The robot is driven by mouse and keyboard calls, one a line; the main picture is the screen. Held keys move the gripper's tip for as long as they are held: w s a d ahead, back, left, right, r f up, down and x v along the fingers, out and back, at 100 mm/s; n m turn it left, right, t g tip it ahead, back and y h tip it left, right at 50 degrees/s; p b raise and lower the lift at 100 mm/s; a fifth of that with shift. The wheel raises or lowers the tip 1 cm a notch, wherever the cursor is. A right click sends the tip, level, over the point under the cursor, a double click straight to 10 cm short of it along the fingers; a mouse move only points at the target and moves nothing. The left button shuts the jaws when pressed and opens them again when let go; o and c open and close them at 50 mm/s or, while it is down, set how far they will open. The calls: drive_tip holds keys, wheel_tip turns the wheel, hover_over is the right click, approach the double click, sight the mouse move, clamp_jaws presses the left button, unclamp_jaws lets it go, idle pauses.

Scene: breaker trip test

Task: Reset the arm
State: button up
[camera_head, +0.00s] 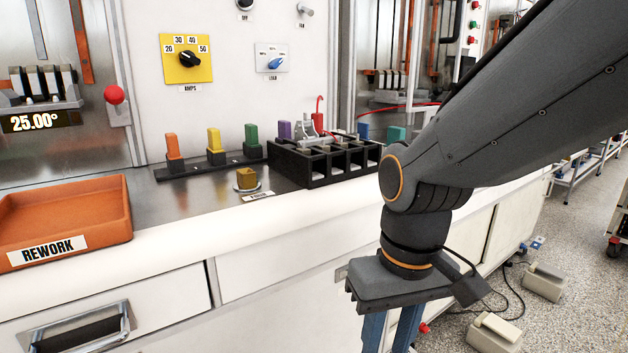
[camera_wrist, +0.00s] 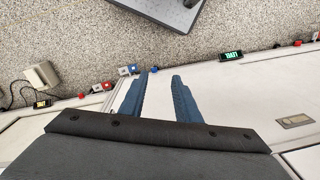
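My arm (camera_head: 500,110) reaches in from the upper right of the head view and bends down in front of the bench. My gripper (camera_head: 390,335) points down beside the bench front, below the worktop edge. Its two blue fingers are cut off by the bottom of the head view. In the wrist view my gripper (camera_wrist: 160,80) shows both fingers apart with nothing between them. It is open, empty and touches no object that I can see.
The worktop holds an orange REWORK tray (camera_head: 65,218), coloured breakers on a rail (camera_head: 215,166), a brass-coloured block (camera_head: 247,180) and a black slotted rack (camera_head: 325,165). A panel carries a yellow amps dial (camera_head: 187,58). Beige pedals (camera_head: 495,333) lie on the floor.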

drive_tip(key=d+r+m+p, duration=0.3)
drive_tip(key=d+r+p, duration=0.6)
drive_tip(key=p, duration=0.9)
drive_tip(key=shift+s+d+r+h, duration=0.2)
drive_tip(key=shift+r+h, duration=0.1)
drive_tip(key=shift+r, duration=0.2)
drive_tip(key=shift+a, duration=0.1)
